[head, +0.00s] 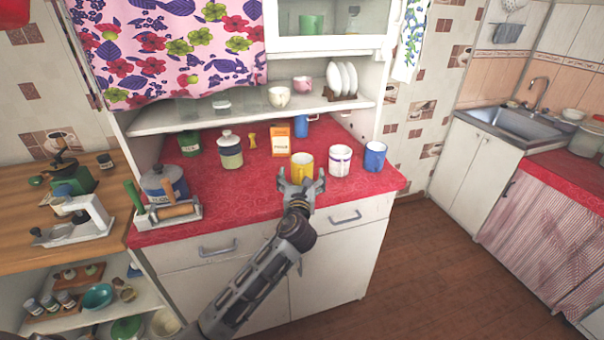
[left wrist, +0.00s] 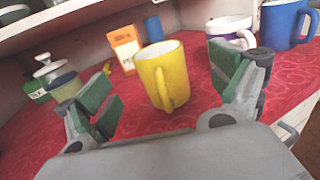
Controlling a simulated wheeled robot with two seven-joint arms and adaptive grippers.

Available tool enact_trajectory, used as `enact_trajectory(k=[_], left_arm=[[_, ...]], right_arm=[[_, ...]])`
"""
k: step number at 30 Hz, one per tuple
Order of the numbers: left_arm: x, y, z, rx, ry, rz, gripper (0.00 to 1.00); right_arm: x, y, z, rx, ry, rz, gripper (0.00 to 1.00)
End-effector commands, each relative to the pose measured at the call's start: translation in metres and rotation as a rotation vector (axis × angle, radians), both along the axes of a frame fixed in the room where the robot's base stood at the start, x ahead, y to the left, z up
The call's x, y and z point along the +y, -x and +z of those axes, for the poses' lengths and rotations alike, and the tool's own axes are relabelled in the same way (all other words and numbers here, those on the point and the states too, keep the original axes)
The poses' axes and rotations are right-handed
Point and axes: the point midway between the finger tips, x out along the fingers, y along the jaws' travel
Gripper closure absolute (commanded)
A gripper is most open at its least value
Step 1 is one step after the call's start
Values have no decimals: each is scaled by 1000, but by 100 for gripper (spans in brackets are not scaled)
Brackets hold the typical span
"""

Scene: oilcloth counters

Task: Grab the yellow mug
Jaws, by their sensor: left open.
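The yellow mug (head: 302,166) stands upright on the red oilcloth counter (head: 240,187), close to its front edge. It also shows in the left wrist view (left wrist: 168,72), with its handle facing my gripper. My left gripper (head: 301,178) is open just in front of the mug. In the left wrist view its two green-padded fingers (left wrist: 165,98) are spread to either side, and the mug lies beyond and between them. Nothing is held. My right gripper is in neither view.
A white and purple mug (head: 340,160) and a blue mug (head: 375,155) stand right of the yellow mug. An orange and white carton (head: 281,140) stands behind it. A lidded jar (head: 230,150) is farther left. A shelf (head: 250,112) overhangs the counter's back.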

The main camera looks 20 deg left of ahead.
Motion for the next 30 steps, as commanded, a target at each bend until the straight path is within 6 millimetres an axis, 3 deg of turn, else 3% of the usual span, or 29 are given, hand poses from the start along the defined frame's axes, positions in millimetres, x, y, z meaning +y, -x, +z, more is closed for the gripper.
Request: enact_trajectory(k=[6,14,23,30], left_arm=[[5,-21,0,-1,1,1,7],[7,-27,0,0,0,0,7],[7,-28,0,0,0,1,7],[12,-45,0,-1,1,1,7]], right_arm=[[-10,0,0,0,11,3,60],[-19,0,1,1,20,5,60],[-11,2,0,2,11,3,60],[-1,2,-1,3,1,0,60]])
